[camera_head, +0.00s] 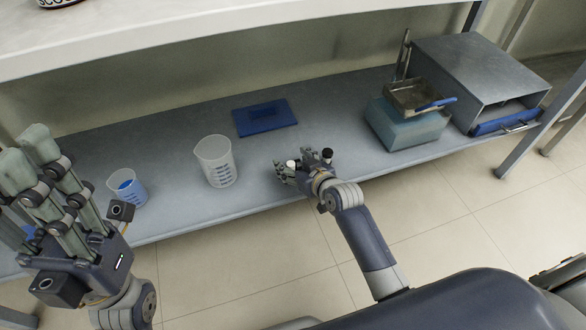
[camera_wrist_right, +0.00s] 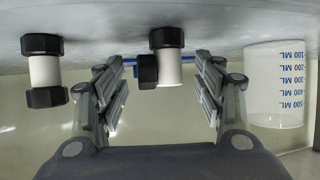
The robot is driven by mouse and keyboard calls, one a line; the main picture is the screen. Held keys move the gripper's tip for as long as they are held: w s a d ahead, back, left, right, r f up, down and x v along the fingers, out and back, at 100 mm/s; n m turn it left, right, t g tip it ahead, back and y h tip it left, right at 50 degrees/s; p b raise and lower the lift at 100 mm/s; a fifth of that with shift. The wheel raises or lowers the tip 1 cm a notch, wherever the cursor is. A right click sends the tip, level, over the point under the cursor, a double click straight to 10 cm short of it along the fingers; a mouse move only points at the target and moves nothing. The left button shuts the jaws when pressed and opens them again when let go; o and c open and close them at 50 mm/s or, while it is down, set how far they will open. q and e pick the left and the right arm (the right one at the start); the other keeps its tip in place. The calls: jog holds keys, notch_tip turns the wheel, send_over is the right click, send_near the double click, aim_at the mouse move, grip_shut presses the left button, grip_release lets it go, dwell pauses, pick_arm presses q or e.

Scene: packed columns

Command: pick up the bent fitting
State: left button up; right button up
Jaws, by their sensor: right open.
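The bent fitting, with a white body and black collars, one turned sideways, shows in the right wrist view (camera_wrist_right: 168,66) between the two finger outlines of my right gripper (camera_wrist_right: 158,95). In the head view only its white top (camera_head: 292,163) shows clearly, right at the fingers of my right gripper (camera_head: 298,172). That gripper is open, low over the shelf. I cannot tell how deep the fitting sits between the fingers. My left gripper (camera_head: 30,158) is raised at the left, away from the fitting; its finger gap is unclear.
A straight white fitting with black ends (camera_wrist_right: 44,70) stands close beside; its black top (camera_head: 327,154) shows in the head view. A large beaker (camera_head: 216,162), small beaker (camera_head: 127,188), blue mat (camera_head: 264,118) and blue-grey box (camera_head: 405,125) share the shelf (camera_head: 180,220). An upper shelf overhangs.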

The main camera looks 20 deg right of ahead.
jog(key=c, duration=1.2)
jog(key=shift+o, duration=0.2)
